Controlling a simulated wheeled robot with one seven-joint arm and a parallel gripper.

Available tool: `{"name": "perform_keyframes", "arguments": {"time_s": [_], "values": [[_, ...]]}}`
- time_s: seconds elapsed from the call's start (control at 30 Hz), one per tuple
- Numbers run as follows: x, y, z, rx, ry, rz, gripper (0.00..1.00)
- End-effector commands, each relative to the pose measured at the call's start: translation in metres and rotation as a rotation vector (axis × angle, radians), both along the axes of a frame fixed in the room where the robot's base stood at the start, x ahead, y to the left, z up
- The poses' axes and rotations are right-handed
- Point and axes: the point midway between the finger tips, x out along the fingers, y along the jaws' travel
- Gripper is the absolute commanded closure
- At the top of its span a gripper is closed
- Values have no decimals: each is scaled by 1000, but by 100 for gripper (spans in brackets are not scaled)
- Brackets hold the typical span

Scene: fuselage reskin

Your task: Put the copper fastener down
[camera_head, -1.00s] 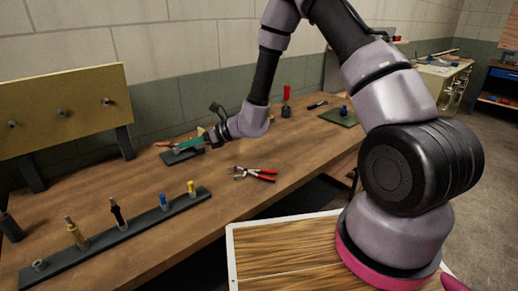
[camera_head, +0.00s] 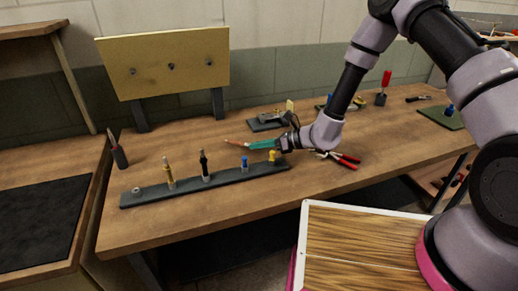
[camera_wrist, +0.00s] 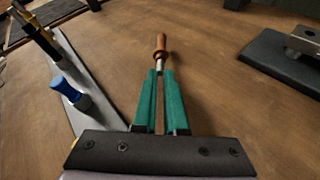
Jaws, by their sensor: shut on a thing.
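My gripper (camera_head: 249,144) is shut on the copper fastener (camera_head: 233,141) and holds it out to the left, above the workbench. In the wrist view the copper fastener (camera_wrist: 161,46) sticks out lengthwise between the green fingertips (camera_wrist: 160,74), with its copper collar and slim tip pointing away. The dark fastener strip (camera_head: 225,179) lies just in front of my gripper. It bears a grey ring at the left end, a brass-coloured fastener (camera_head: 169,175), a black one (camera_head: 204,166), a blue one (camera_head: 244,164) and a yellow one (camera_head: 272,156).
Red-handled pliers (camera_head: 345,160) lie right of my gripper. A dark block (camera_head: 268,122) sits behind it. A yellow panel (camera_head: 170,65) with several studs stands at the back left. The workbench (camera_head: 155,142) is clear between panel and strip.

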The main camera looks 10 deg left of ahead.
Motion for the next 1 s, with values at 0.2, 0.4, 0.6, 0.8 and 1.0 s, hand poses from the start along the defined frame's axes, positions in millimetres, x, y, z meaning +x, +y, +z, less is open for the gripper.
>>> {"name": "perform_keyframes", "arguments": {"time_s": [0.2,0.4,0.6,0.8,1.0], "values": [[0,0,-16,1,-1,0,100],[0,0,-16,0,-1,0,100],[0,0,-18,0,-1,0,61],[1,0,-18,0,-1,-1,61],[1,-1,-15,-1,-2,-2,61]]}}
